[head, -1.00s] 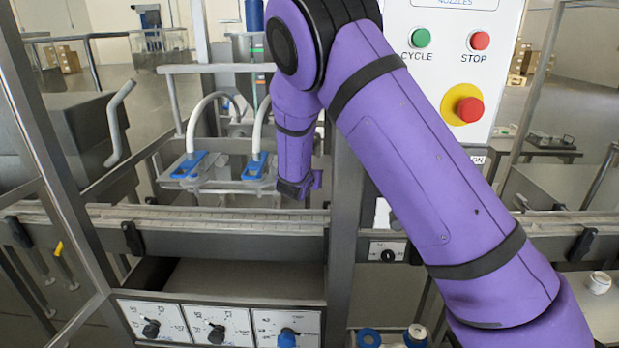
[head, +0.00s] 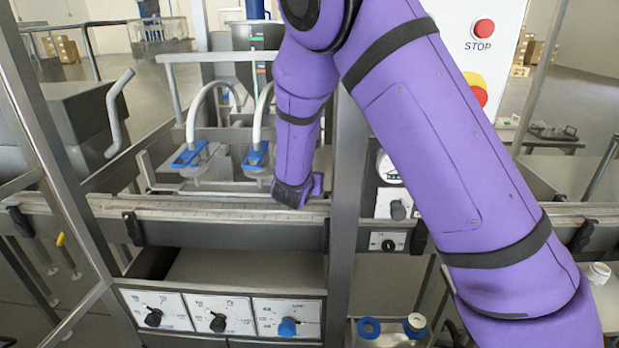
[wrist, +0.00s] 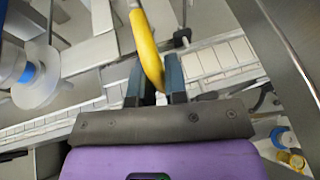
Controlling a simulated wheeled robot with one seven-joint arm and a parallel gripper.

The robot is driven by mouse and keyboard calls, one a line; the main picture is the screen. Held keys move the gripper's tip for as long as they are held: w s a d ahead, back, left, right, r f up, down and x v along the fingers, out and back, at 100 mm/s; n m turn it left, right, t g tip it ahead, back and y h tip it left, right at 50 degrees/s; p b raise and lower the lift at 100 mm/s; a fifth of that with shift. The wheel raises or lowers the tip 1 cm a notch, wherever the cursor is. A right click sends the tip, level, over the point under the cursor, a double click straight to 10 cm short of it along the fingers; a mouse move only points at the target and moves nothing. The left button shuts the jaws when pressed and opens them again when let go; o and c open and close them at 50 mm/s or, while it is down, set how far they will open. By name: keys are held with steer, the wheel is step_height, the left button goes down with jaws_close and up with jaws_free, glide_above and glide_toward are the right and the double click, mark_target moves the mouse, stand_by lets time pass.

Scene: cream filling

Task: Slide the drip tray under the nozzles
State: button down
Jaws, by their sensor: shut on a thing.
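My gripper (wrist: 155,70) is shut on a yellow handle (wrist: 147,45) in the wrist view, with a blue-grey finger on each side of it. In the head view my purple wrist (head: 293,190) hangs just over the conveyor's back edge, and hides the fingers and handle. Two filling nozzles with blue fittings (head: 188,157) (head: 256,157) stand to its left, behind the conveyor. A thin metal edge below them may be the tray; I cannot tell its exact position under them.
The slatted conveyor (head: 150,207) runs across the front, with black clamps on its side. A steel post (head: 345,170) stands close to the right of my wrist. A panel of knobs (head: 220,315) is below. A blue ring (head: 369,328) and a jar (head: 416,324) sit lower right.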

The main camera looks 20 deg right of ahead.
steer(key=c, duration=1.4)
jaws_free()
steer(key=shift+s+a, duration=0.1)
steer(key=shift+s, duration=0.1)
steer(key=shift+c, duration=0.2)
steer(key=v, duration=1)
steer(key=shift+s, duration=0.3)
steer(key=shift+a+r, duration=0.1)
steer(key=shift+a, duration=0.05)
